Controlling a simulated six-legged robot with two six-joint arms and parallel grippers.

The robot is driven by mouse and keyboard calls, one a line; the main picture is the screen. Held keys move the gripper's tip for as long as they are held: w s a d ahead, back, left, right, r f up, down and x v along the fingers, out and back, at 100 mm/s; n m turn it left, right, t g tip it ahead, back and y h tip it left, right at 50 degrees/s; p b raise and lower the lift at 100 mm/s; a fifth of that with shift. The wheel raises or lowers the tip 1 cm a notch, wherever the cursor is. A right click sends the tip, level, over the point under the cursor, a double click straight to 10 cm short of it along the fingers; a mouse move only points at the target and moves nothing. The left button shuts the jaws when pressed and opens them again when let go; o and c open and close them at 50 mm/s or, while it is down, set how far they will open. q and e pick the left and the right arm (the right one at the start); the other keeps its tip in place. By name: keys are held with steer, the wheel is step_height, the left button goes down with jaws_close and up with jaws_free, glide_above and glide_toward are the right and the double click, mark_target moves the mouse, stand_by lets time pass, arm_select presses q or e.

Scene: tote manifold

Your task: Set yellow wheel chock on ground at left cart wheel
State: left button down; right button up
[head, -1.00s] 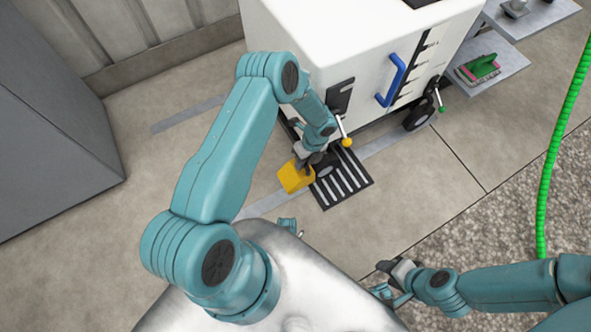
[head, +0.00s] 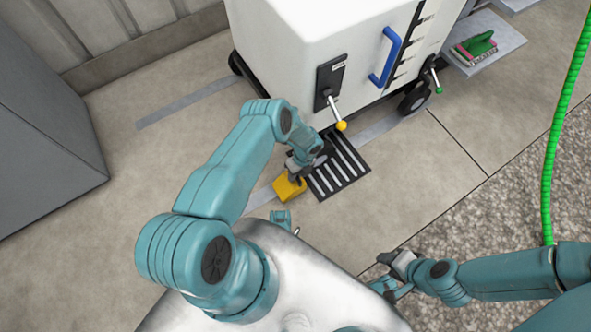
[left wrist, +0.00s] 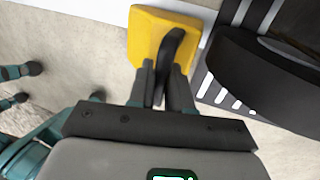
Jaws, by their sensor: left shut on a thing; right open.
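The yellow wheel chock (head: 288,190) is in my left gripper (head: 296,170), just left of the striped black-and-white plate (head: 347,172) at the cart's front left corner. In the left wrist view the chock (left wrist: 149,38) has a dark curved handle (left wrist: 170,55) between the shut fingers (left wrist: 163,88). I cannot tell whether the chock touches the ground. The dark left cart wheel (left wrist: 265,75) is right of the chock in the left wrist view, with a gap between them. In the head view my arm largely hides that wheel. My right gripper (head: 388,270) is open and empty.
The white cart (head: 285,45) stands behind, with a blue handle (head: 385,57) and a yellow-knobbed lever (head: 340,125). Another wheel (head: 414,100) is at right. A green hose (head: 560,130) hangs at far right. Bare floor (head: 180,160) lies left of my arm.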

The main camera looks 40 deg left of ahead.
arm_select(q)
steer(key=shift+f, duration=0.4)
steer(key=c, duration=1.1)
jaws_free()
steer(key=shift+o, duration=0.2)
steer(key=shift+r, duration=0.15)
